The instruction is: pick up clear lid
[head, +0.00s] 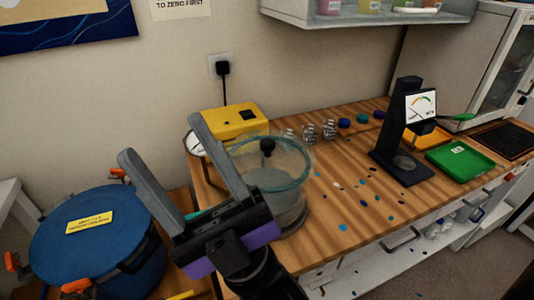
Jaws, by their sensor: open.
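The clear lid (288,160) is a see-through disc with a teal edge and a black knob (267,146) near its middle. It appears to sit on top of a clear round chamber (292,212) at the left end of the wooden bench. My gripper (160,137) is open and empty, with its two long grey fingers spread. In the picture it is left of and in front of the lid, and its right finger and body hide part of the chamber's left side. I see no contact with the lid, but the depth between them is hard to tell.
A yellow box (232,118) stands behind the chamber. A large blue pot (95,235) is at the left. Small cups (309,132), a black gauge stand (402,150) and a green tray (460,160) are farther right. Coloured spots dot the bench (330,205) right of the chamber.

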